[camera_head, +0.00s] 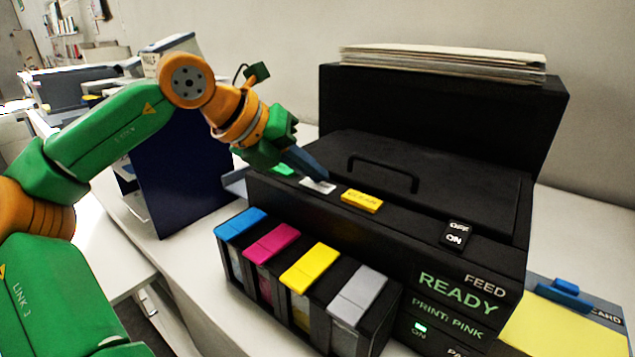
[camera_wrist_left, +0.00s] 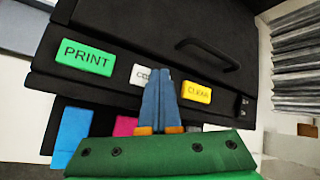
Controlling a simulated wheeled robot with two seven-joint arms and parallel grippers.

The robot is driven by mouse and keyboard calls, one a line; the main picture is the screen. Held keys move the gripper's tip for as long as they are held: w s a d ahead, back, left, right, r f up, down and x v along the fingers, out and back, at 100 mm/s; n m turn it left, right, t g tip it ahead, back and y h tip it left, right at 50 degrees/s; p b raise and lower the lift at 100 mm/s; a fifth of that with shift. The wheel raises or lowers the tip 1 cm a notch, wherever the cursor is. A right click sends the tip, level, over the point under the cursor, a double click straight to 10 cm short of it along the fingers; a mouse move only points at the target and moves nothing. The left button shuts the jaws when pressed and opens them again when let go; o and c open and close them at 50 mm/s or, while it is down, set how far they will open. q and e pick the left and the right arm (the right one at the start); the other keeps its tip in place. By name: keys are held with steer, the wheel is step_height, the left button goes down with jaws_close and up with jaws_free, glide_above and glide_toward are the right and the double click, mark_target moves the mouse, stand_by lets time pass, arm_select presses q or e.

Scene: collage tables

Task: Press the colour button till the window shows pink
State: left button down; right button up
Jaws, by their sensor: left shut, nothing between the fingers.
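The black printer (camera_head: 420,240) stands on the white table. Its window (camera_head: 450,305) reads READY and PRINT: PINK in green letters. The white colour button (camera_head: 318,187) is on the top front ledge, between the green PRINT button (camera_head: 283,169) and the yellow CLEAN button (camera_head: 362,201). My left gripper (camera_head: 322,177) is shut and empty, its fingertips right at the colour button. In the left wrist view the blue fingers (camera_wrist_left: 160,98) partly cover the colour button (camera_wrist_left: 139,74). I cannot tell whether they touch it. My right gripper is out of view.
Blue, magenta, yellow and grey ink tanks (camera_head: 305,267) stand at the printer's front. A black OFF/ON switch (camera_head: 455,234) is right of the CLEAN button. A lid handle (camera_head: 383,172) rises behind the buttons. A yellow card tray (camera_head: 570,325) is at the right.

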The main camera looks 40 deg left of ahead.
mark_target(312, 189)
arm_select(q)
steer(key=shift+r+p, duration=0.85)
step_height(312, 189, up, 5)
steer(key=p, duration=0.5)
steer(key=shift+r, duration=0.15)
steer(key=shift+f, duration=0.2)
stand_by(0.4)
